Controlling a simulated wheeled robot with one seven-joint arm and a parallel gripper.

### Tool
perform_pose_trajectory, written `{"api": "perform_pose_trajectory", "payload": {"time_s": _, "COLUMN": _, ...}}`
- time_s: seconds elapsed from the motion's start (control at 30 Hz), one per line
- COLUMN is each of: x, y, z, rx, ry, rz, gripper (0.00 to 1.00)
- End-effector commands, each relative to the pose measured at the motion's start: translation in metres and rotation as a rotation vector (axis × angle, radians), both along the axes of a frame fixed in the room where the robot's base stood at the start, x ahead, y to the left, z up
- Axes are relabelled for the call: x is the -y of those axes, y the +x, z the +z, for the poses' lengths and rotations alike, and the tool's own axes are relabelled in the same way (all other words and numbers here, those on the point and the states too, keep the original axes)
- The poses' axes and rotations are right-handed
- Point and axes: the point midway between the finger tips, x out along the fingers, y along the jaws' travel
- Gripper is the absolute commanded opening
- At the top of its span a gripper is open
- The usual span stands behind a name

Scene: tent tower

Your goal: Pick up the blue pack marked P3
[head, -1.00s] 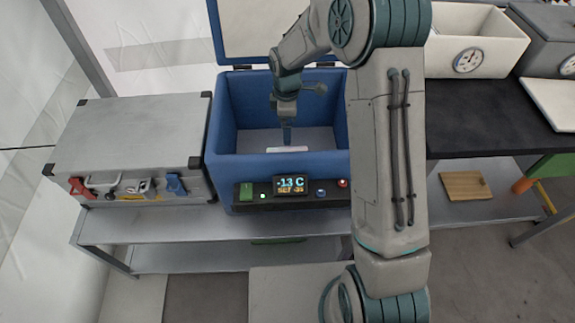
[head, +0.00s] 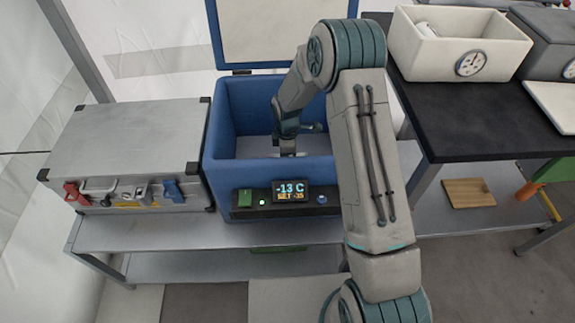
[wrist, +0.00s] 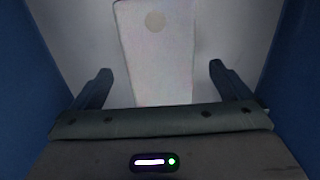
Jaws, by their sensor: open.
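No blue pack and no P3 mark can be made out. A pale, whitish flat slab with a faint round spot (wrist: 155,45) lies on the floor of the blue cooler box (head: 222,172). In the wrist view it runs between my gripper's two fingers (wrist: 158,80), with a gap on each side. Its near end is hidden behind the gripper body. My gripper is open and empty, down inside the cooler. In the head view my arm and the cooler's front wall hide the fingers and most of the slab.
The cooler's lid stands open at the back. Its display (head: 291,192) reads -13 C. A grey metal case (head: 130,150) stands to the left. A black table (head: 465,115) with a white bin (head: 440,45) is to the right. The cooler walls are close on both sides.

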Motion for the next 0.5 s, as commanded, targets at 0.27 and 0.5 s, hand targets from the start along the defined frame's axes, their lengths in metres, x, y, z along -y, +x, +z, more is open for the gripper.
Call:
{"api": "perform_pose_trajectory", "payload": {"time_s": 0.27, "x": 0.001, "y": 0.0, "z": -0.028, "rx": 0.001, "ry": 0.0, "rz": 0.0, "gripper": 0.98}}
{"api": "perform_pose_trajectory", "payload": {"time_s": 0.5, "x": 0.001, "y": 0.0, "z": -0.028, "rx": 0.001, "ry": 0.0, "rz": 0.0, "gripper": 0.7}}
